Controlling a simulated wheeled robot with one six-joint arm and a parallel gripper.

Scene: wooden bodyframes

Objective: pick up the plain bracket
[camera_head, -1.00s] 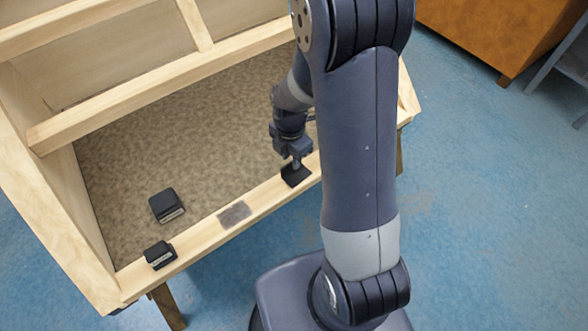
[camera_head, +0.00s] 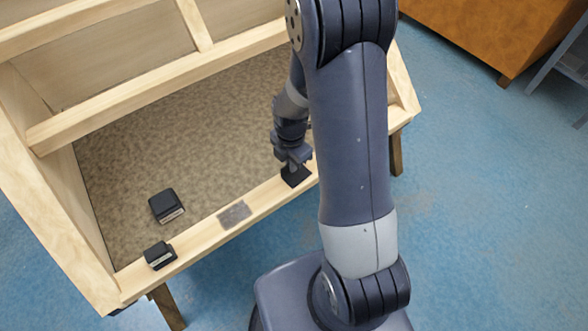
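A small black bracket with no visible marking (camera_head: 295,178) sits on the front rail of the wooden frame, right of the middle. My gripper (camera_head: 294,167) points down at its top and overlaps it in the picture. I cannot tell whether the fingers are open or shut on it. Two other black brackets show pale marked faces: one (camera_head: 166,204) lies on the brown panel, the other (camera_head: 160,253) sits on the front rail at the left.
The wooden frame (camera_head: 205,228) has raised side and cross beams around the brown panel (camera_head: 125,180). A flat grey patch (camera_head: 234,214) lies on the front rail. A brown cabinet (camera_head: 490,30) stands at the top right. Blue floor is clear at the right.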

